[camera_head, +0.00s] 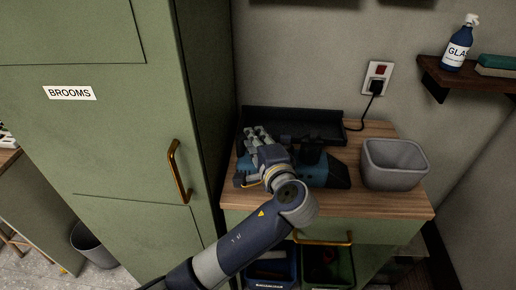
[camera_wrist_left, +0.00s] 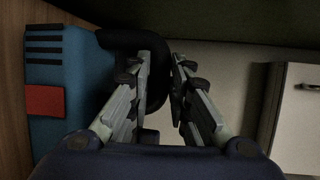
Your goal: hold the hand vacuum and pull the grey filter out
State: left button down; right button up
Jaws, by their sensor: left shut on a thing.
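The hand vacuum (camera_head: 320,171) lies on the wooden top of the green cabinet, blue with dark parts. My left gripper (camera_head: 258,138) is over its left part and hides some of it. In the left wrist view the vacuum's blue body (camera_wrist_left: 43,75) has a red patch and dark slots. Its black curved handle (camera_wrist_left: 118,40) runs behind the fingers of my left gripper (camera_wrist_left: 160,68), which is shut on it. I cannot make out the grey filter in either view. My right gripper is not in view.
A grey bin (camera_head: 394,163) stands right of the vacuum on the wooden top (camera_head: 380,207). A black tray (camera_head: 290,122) lies behind, with a cable up to the wall socket (camera_head: 377,78). A tall green cupboard (camera_head: 130,130) stands close on the left. A shelf (camera_head: 465,78) holds a spray bottle (camera_head: 458,48).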

pick_arm(q)
jog(key=shift+w+a, duration=0.1)
jog(key=shift+w, duration=0.35)
dwell(0.6)
jog(key=c, duration=1.8)
grip_release()
jog(key=shift+f, duration=0.25)
jog(key=shift+o, duration=0.2)
jog(key=shift+s, duration=0.15)
jog(key=c, duration=0.6)
jog(key=shift+r, duration=0.15)
